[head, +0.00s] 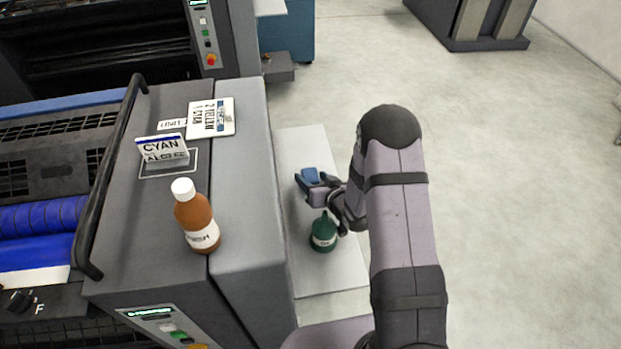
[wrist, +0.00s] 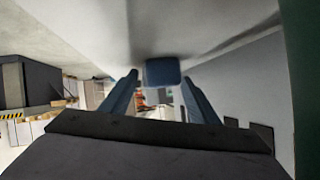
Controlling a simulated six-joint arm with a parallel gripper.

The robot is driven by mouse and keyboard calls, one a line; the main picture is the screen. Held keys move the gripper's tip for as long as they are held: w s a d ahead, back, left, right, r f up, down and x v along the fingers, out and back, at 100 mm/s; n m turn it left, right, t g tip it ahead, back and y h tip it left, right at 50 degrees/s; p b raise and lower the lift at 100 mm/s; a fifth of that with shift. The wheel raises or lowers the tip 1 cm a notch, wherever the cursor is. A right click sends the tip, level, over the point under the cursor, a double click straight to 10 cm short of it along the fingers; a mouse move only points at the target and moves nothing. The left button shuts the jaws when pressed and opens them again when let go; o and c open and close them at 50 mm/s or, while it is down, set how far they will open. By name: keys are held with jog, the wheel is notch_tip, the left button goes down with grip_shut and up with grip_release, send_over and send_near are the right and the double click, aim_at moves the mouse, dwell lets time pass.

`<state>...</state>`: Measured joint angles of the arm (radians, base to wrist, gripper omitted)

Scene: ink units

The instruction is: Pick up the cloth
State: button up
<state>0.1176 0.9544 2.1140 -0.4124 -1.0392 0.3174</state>
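A small blue block-like shape, which looks like the folded cloth (wrist: 163,72), shows in the wrist view just ahead of and between the fingertips. My gripper (wrist: 160,84) has its two blue-grey fingers spread, one on each side of it, with a narrow gap to each finger. In the head view my gripper (head: 309,178) is over the light grey shelf (head: 300,145) beside the press. Blue shows at its end there, but I cannot tell the cloth from the fingers in that view.
A dark green bottle (head: 323,233) stands on the shelf close to my gripper. A brown bottle (head: 197,218) with a white cap, a CYAN card (head: 164,149) and a white YELLOW plate (head: 211,117) are on the press top.

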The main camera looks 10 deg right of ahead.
aim_at(314, 179)
jog(key=c, duration=0.6)
jog(key=shift+c, duration=0.2)
jog(key=shift+c, duration=0.2)
jog(key=shift+r, duration=0.55)
jog(key=c, duration=0.4)
jog(key=shift+r+b, duration=0.45)
jog(key=shift+r, duration=4)
